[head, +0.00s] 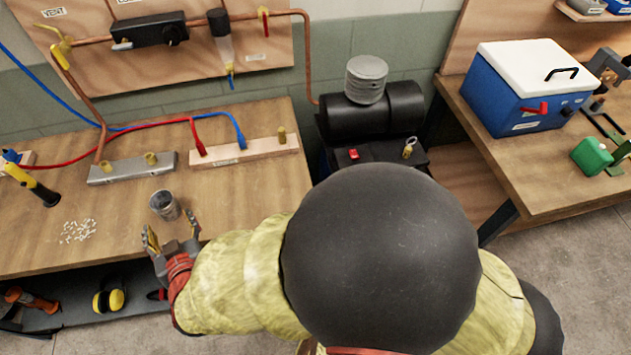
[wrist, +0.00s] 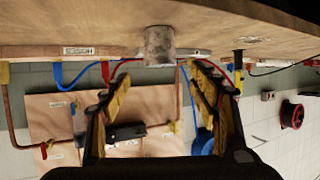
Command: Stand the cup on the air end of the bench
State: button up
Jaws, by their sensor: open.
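A grey metal cup (head: 163,205) stands on the wooden bench (head: 245,190), near its front edge and right of the middle. In the wrist view, which is upside down, the cup (wrist: 159,46) stands upright on the bench top. My gripper (head: 171,232) is open and empty just in front of the cup. In the wrist view its two fingers (wrist: 163,72) are spread, with the cup centred beyond the gap and not between the pads. The bench-end labels are too small to read.
Behind the cup lie a metal manifold bar (head: 132,168) and a wooden block (head: 245,150) with red and blue hoses. Small white pieces (head: 78,231) are scattered to the left. A yellow-black tool (head: 35,185) is at far left. The bench's right front is clear.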

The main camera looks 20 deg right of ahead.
jog(key=w+d+r+g+y, duration=0.2)
jog(key=w+d+r+g, duration=0.2)
jog(key=d+r, duration=0.95)
jog(key=s+d+m+g+h, duration=0.1)
jog(key=s+d+h, duration=0.1)
jog(key=s+d, duration=0.3)
jog(key=s+d+r+m+g+h, duration=0.1)
jog(key=s+d, duration=0.4)
jog(key=d, duration=0.8)
jog(key=s+d+m+g+h, duration=0.1)
jog(key=s+d+h, duration=0.2)
jog(key=s+d, duration=0.3)
jog(key=d, duration=0.3)
jog(key=shift+r+m, duration=0.3)
jog(key=shift+r, duration=0.05)
jog(key=shift+c, duration=0.3)
